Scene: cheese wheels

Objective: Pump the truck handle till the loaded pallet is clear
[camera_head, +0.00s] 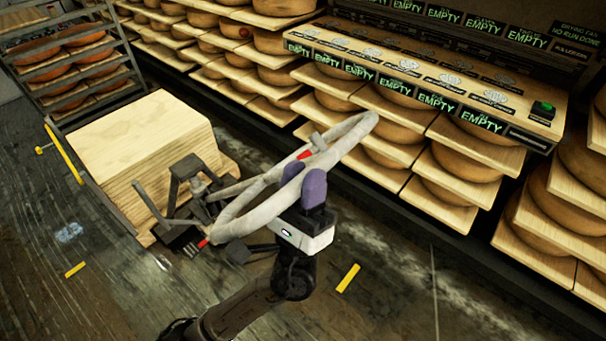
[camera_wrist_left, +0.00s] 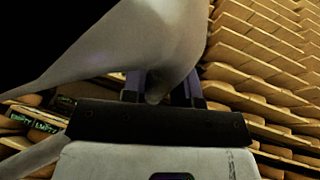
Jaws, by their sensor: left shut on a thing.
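The truck handle (camera_head: 350,138) is a pale grey loop that slants up to the right from the pallet truck (camera_head: 190,192). My left gripper (camera_head: 303,180), with purple fingers, is shut on the handle near its middle. In the left wrist view the handle (camera_wrist_left: 140,45) runs between the fingers and fills the upper middle. The loaded pallet carries a block of stacked wooden boards (camera_head: 145,140) left of the truck. Whether its underside touches the floor cannot be told. My right gripper is not in view.
Shelves of cheese wheels (camera_head: 395,130) line the right and back, with a label-covered ledge (camera_head: 430,80) above. A rack of orange wheels (camera_head: 75,60) stands at back left. Yellow floor marks (camera_head: 348,278) lie on the dark floor, which is open in front and at left.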

